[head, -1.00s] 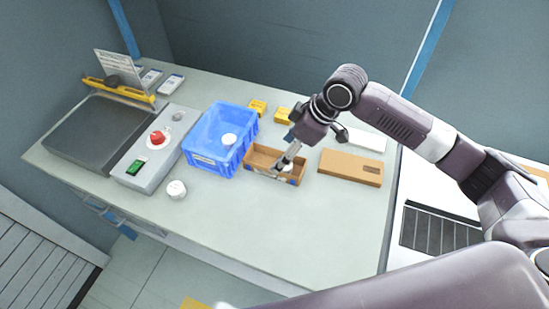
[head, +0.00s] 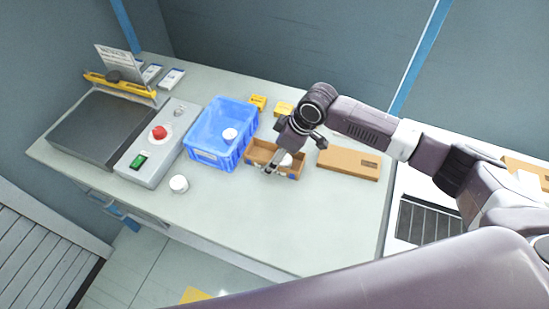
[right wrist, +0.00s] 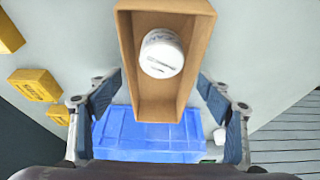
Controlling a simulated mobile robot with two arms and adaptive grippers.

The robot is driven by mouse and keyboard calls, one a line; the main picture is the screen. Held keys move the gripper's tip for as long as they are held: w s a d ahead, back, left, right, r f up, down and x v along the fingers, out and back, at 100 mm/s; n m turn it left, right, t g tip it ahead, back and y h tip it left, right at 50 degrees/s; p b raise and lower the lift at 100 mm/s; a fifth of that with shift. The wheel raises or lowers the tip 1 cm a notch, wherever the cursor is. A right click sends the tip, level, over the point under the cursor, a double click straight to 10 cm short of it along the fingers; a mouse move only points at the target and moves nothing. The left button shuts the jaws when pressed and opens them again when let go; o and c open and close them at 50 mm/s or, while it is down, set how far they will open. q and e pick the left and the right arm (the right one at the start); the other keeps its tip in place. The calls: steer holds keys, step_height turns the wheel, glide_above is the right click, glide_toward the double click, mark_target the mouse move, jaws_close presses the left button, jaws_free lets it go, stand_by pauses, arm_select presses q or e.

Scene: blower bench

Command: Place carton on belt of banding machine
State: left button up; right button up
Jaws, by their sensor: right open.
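The carton (head: 290,176) is a small open brown box on the bench, just right of the blue bin. A white round piece lies inside it; both show in the right wrist view, the carton (right wrist: 140,98) and the piece (right wrist: 161,54). My right gripper (head: 272,163) is over the carton. In the right wrist view its open fingers (right wrist: 159,82) are on either side of the carton, and I cannot tell whether they touch it. A grey machine with a dark flat bed (head: 98,128) stands at the left; I cannot tell whether this is the banding machine. My left gripper is not in view.
The blue bin (head: 207,158) holds a white piece. Another white piece (head: 179,184) stands on the front of the bench. A flat brown box (head: 345,164) lies right of the carton. Small yellow boxes (head: 257,102) lie behind. The front bench surface (head: 270,225) is clear.

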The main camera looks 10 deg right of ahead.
steer(key=shift+c, duration=0.4)
steer(key=c, duration=1.3)
steer(key=shift+r, duration=0.1)
step_height(320, 180, up, 20)
steer(key=b, duration=0.3)
steer(key=s+d+m+t+h, duration=0.2)
steer(key=s+d+m+h, duration=0.1)
steer(key=s+d+m, duration=0.4)
steer(key=s+m, duration=0.3)
steer(key=m, duration=0.1)
steer(key=shift+d+f+h, duration=0.3)
steer(key=shift+d+f, duration=0.05)
steer(key=shift+d, duration=0.05)
